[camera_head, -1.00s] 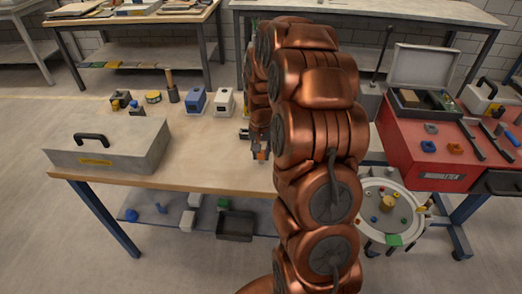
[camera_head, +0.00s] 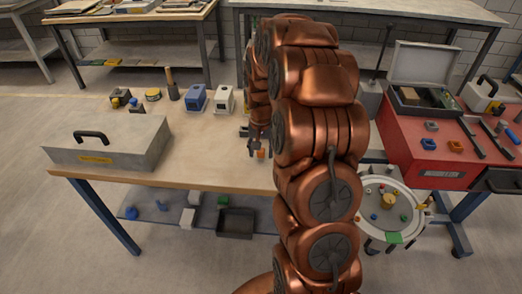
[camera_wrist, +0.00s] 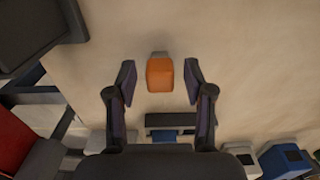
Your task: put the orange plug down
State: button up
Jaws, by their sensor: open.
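The orange plug (camera_wrist: 160,75) lies on the pale wooden tabletop in the wrist view, with a small grey end at its far side. It also shows as a small orange spot (camera_head: 261,154) near the table's front edge in the head view. My gripper (camera_wrist: 159,80) is open, with one finger on each side of the plug and visible gaps between both fingers and it. In the head view my gripper (camera_head: 253,145) is low over the table beside the plug, partly hidden by my copper arm.
A blue box (camera_head: 197,97) and a white box (camera_head: 224,99) stand behind on the table (camera_head: 215,150). A grey case (camera_head: 110,145) is at the left. A red cabinet (camera_head: 425,150) and a round tray (camera_head: 365,210) are at the right. Bare tabletop surrounds the plug.

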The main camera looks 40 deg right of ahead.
notch_tip(320, 180, up, 12)
jog(key=b, duration=0.2)
jog(key=s+a+r+n+g, duration=0.15)
jog(key=s+a+n, duration=0.45)
jog(key=s+a, duration=1.25)
jog(key=s+a+f+n, duration=0.2)
jog(key=s, duration=1)
jog(key=shift+a, duration=0.25)
notch_tip(320, 180, up, 3)
jog(key=p, duration=0.2)
jog(key=shift+r+p, duration=0.1)
jog(key=shift+p, duration=0.3)
